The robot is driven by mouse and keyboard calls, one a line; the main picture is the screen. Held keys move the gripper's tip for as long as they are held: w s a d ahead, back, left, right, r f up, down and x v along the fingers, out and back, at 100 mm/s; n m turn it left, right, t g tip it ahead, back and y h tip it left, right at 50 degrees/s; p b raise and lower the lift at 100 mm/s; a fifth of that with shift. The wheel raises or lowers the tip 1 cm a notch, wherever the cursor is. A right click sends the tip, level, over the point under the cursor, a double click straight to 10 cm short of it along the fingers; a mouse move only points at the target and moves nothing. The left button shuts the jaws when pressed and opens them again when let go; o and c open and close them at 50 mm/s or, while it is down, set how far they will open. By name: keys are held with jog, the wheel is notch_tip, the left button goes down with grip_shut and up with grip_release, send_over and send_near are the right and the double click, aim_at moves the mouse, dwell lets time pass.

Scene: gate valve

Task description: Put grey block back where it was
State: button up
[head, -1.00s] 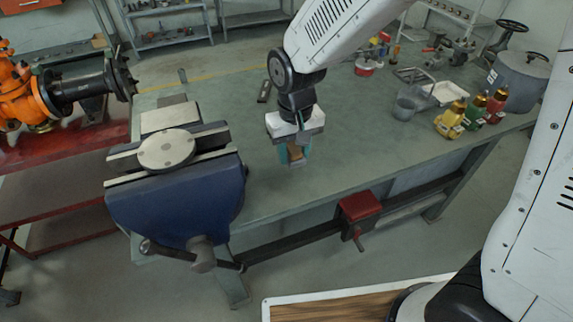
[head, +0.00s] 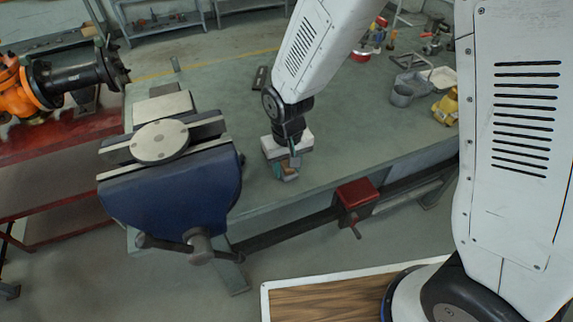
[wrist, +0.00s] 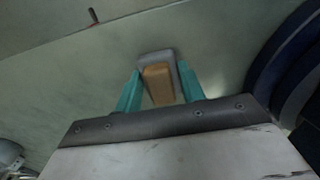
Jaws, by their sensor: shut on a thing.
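My gripper (head: 284,165) is over the green workbench near its front edge, right of the vise. In the wrist view its two teal fingers (wrist: 160,78) are shut on a block with a tan part (wrist: 158,87) between them. The grey part of this grey block (wrist: 157,56) shows at the fingertips, beyond the tan part. In the head view the grey block (head: 290,177) shows small below the fingers, close to the bench top. I cannot tell whether it touches the bench.
The blue vise (head: 170,192) with a pale round disc (head: 159,142) on top stands to the left. Grey containers (head: 408,87) and a yellow item (head: 447,107) stand at the right. A red part (head: 357,193) hangs at the bench front. The bench (head: 225,110) behind my gripper is mostly clear.

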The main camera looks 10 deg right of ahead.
jog(key=shift+f, duration=0.15)
jog(key=o, duration=0.9)
jog(key=shift+o, duration=0.2)
notch_tip(320, 180, up, 12)
jog(key=shift+r, duration=0.2)
jog(key=s+d+r+m+t, duration=0.1)
jog(key=s+d+r, duration=0.5)
jog(key=d, duration=0.2)
jog(key=s+d+r+m, duration=0.1)
jog(key=s+d+r, duration=0.4)
jog(key=d+r, duration=0.3)
jog(key=s+d+m, duration=0.1)
jog(key=s+d, duration=0.3)
jog(key=s, duration=0.4)
jog(key=shift+s+d+r, duration=0.2)
jog(key=shift+s+d, duration=0.1)
